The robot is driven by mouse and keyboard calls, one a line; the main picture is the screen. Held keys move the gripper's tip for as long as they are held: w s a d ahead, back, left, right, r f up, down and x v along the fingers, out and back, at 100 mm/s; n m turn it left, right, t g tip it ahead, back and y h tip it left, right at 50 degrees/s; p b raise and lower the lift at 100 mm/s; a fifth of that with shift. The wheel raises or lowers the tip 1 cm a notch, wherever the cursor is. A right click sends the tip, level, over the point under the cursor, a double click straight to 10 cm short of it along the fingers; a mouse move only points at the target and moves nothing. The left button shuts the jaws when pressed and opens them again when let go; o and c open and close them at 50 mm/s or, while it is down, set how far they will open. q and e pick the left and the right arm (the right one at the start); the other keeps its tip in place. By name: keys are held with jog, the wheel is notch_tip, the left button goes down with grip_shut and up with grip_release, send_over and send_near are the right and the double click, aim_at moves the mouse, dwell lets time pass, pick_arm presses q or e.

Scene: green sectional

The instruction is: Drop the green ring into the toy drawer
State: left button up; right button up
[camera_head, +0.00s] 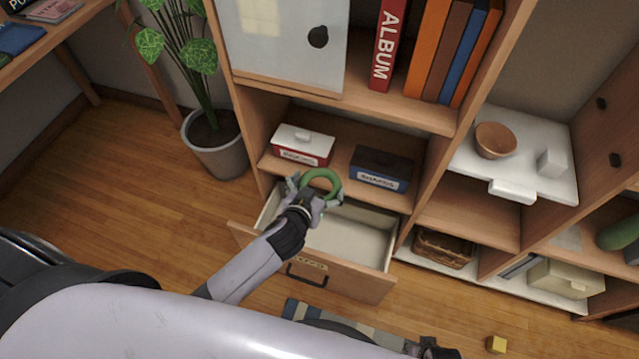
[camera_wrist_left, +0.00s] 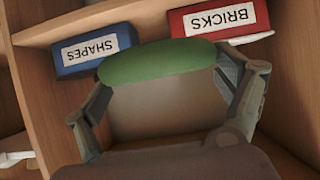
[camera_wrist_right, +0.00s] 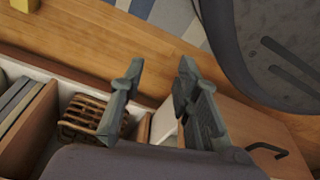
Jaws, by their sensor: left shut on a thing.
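The green ring (camera_head: 322,173) is held in my left gripper (camera_head: 315,190), above the back part of the open toy drawer (camera_head: 350,282). In the left wrist view the ring (camera_wrist_left: 155,63) spans between the two fingers, and the pale drawer interior shows below it. The drawer is pulled out from the bottom of the shelf unit, and its visible floor looks empty. My right gripper (camera_wrist_right: 160,72) is empty, its fingers apart, to the right of the drawer front.
A red-and-white BRICKS box (camera_head: 302,147) and a blue SHAPES box (camera_head: 381,169) stand on the shelf just behind the ring. A wicker basket (camera_head: 444,248) sits right of the drawer. A potted plant (camera_head: 216,148) stands left. A yellow block (camera_head: 496,344) lies on the floor.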

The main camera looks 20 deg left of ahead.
pick_arm(q)
jog(key=shift+f+b, duration=2.85)
jog(key=shift+b, duration=0.05)
pick_arm(e)
jog(key=w+r, duration=0.2)
jog(key=r, duration=0.8)
jog(key=w+r+t, duration=0.1)
jog(key=w+r, duration=0.1)
jog(key=r, duration=0.7)
jog(key=shift+a+r, duration=0.15)
jog(key=shift+r, duration=0.2)
pick_arm(q)
jog(key=o, duration=1)
jog(key=shift+c, duration=0.2)
jog(key=shift+s, duration=0.15)
jog(key=v, duration=1.2)
